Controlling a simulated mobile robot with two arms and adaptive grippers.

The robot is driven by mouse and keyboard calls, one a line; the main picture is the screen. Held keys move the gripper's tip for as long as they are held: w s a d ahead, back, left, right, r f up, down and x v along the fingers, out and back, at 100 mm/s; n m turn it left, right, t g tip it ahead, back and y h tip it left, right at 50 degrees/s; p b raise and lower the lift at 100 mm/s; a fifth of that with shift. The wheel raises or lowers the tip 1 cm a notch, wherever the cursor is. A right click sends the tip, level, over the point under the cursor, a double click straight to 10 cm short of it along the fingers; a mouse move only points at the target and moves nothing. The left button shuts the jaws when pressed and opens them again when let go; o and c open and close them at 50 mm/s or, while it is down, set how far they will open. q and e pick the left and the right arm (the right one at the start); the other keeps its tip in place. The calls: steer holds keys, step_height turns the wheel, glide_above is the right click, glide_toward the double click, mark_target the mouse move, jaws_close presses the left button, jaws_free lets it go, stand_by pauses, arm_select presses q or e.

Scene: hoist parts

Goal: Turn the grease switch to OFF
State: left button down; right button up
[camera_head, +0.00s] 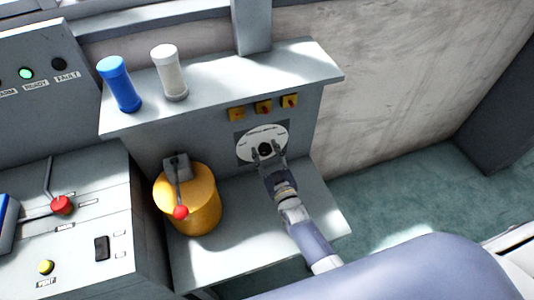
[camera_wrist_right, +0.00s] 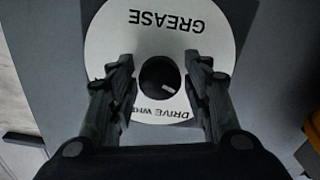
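The grease switch is a black round knob (camera_wrist_right: 160,77) with a light pointer mark, set in the middle of a white round dial (camera_head: 264,133) on the grey upright panel. In the right wrist view the dial (camera_wrist_right: 160,22) reads "GREASE" and "DRIVE WH...", upside down; the rest of the text is hidden. My right gripper (camera_head: 267,150) is in front of the dial. In the right wrist view its two fingers (camera_wrist_right: 160,85) stand apart on either side of the knob, with a visible gap to it on both sides. My left gripper is not in view.
Several small yellow switches (camera_head: 263,107) sit above the dial. A blue cylinder (camera_head: 119,84) and a white cylinder (camera_head: 169,73) stand on the upper shelf (camera_head: 220,85). A yellow drum (camera_head: 197,205) with a red-knobbed lever stands left of my right arm. A control console (camera_head: 85,235) is further left.

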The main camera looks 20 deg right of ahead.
stand_by(0.3)
steer(key=shift+s, duration=0.2)
steer(key=s, duration=1.1)
steer(key=shift+s+d, duration=0.2)
steer(key=shift+s, duration=0.1)
